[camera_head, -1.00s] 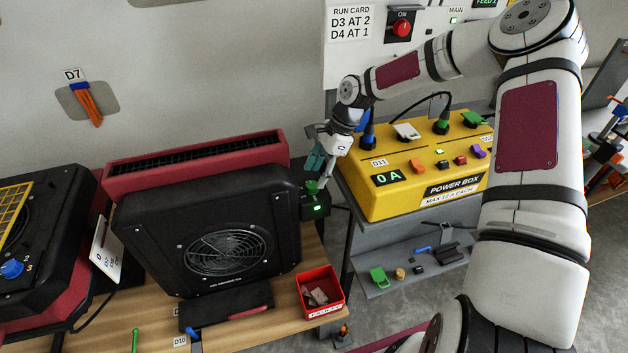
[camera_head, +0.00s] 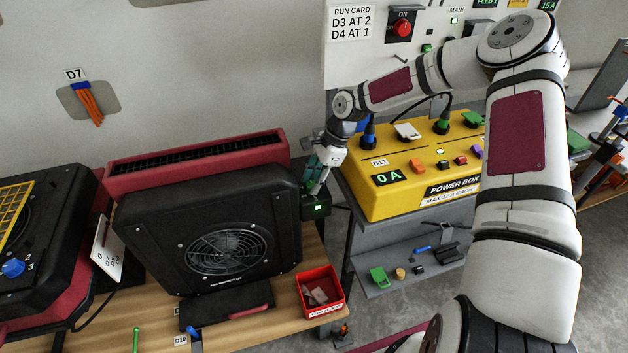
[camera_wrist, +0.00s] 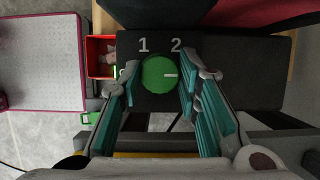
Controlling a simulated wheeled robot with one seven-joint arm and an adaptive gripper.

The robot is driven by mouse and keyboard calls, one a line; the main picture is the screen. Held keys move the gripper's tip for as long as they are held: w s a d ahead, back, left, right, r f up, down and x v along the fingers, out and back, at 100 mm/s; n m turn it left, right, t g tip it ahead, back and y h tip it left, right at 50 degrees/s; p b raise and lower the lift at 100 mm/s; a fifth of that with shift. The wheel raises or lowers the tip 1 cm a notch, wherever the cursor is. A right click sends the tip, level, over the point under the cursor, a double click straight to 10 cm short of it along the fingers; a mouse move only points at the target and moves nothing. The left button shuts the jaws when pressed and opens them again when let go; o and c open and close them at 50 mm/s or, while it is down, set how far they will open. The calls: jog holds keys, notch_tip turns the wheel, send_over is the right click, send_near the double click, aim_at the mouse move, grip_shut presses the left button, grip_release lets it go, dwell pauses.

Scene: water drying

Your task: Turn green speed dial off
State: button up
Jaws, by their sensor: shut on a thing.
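The green speed dial (camera_wrist: 158,74) sits on a dark control box (camera_head: 316,207) at the right side of the black fan (camera_head: 215,235). In the wrist view its white pointer mark points right, below the printed 2, with a printed 1 to the left. Other markings are hidden or not readable. My gripper (camera_head: 314,188) is at the top of the control box in the head view. Its teal fingers (camera_wrist: 157,98) stand on both sides of the dial and are shut on it. In the head view my gripper hides the dial.
A red bin (camera_head: 320,291) with small parts stands in front of the box. The yellow power box (camera_head: 420,178), reading 0 A, stands close on the right. A red heater-like unit (camera_head: 195,160) is behind the fan. Another black unit (camera_head: 40,215) stands at left.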

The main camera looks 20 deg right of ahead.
jog(key=shift+f+n, duration=0.1)
jog(key=shift+n, duration=0.2)
jog(key=shift+g, duration=0.3)
jog(key=shift+w+n+b, duration=0.1)
jog(key=shift+n+b, duration=0.7)
jog(key=shift+n, duration=0.2)
jog(key=shift+n+g, duration=0.3)
jog(key=o, duration=1.1)
jog(key=shift+o, duration=0.2)
